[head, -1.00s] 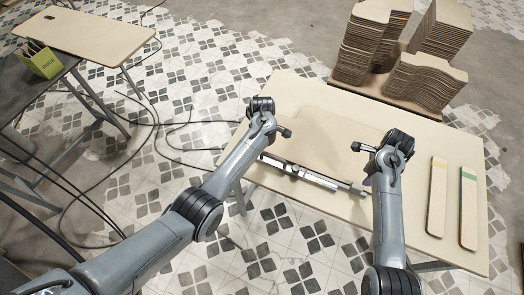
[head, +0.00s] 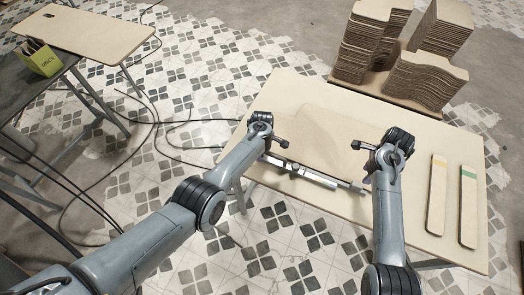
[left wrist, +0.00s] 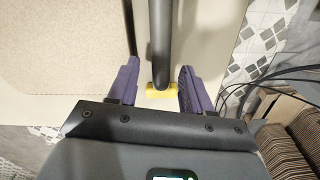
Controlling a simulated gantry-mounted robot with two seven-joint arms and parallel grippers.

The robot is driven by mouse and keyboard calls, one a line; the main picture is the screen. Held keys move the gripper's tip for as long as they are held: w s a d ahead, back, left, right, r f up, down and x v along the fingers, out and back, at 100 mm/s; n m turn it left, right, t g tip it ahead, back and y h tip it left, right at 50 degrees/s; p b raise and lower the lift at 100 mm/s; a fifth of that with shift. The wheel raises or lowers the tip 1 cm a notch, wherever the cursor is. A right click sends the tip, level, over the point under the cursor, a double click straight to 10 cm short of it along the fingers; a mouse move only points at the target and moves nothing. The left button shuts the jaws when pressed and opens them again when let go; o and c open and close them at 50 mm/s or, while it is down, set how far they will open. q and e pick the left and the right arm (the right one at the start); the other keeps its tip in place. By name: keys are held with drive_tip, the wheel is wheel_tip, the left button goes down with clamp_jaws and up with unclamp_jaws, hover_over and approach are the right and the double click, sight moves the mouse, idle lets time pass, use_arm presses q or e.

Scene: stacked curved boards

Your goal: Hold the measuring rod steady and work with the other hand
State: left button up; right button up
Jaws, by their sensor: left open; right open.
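The measuring rod (head: 312,176) lies along the near edge of the light wooden table in the head view, silver-white with dark sections. In the left wrist view, a dark bar (left wrist: 161,45) with a yellow end (left wrist: 161,91) runs between the purple fingers of my left gripper (left wrist: 159,86). These fingers are open, with a gap on both sides of the bar. In the head view my left wrist is over the rod's left end and hides the fingertips. My right gripper (head: 369,180) is by the rod's right end, mostly hidden by its own arm; a purple finger shows.
A thin pale board (head: 325,135) lies on the table behind the rod. Two narrow strips, one with a yellow band (head: 437,195) and one with a green band (head: 467,207), lie at the right. Stacks of curved boards (head: 425,80) stand behind. Cables cross the floor at the left.

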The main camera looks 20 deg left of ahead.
sight(359, 185)
use_arm(q)
clamp_jaws()
idle(0.6)
use_arm(e)
drive_tip(key=shift+o, duration=0.4)
drive_tip(key=shift+w+d+f+m+y, duration=0.15)
drive_tip(key=shift+d+f+y, duration=0.05)
drive_tip(key=shift+d+y, duration=0.3)
drive_tip(key=shift+w+d+f+m+y, duration=0.15)
drive_tip(key=shift+d+f+y, duration=0.05)
drive_tip(key=shift+d+y, duration=0.25)
drive_tip(key=shift+s+a+f+m+y, duration=0.15)
drive_tip(key=shift+a+f+y, duration=0.15)
drive_tip(key=shift+f, duration=1.35)
drive_tip(key=shift+s+a+f+m+y, duration=0.15)
drive_tip(key=shift+f+y, duration=0.25)
drive_tip(key=shift+f, duration=1.3)
drive_tip(key=shift+s+a+f+m+y, duration=0.1)
drive_tip(key=shift+a+f+m+y, duration=0.2)
drive_tip(key=shift+f, duration=1.35)
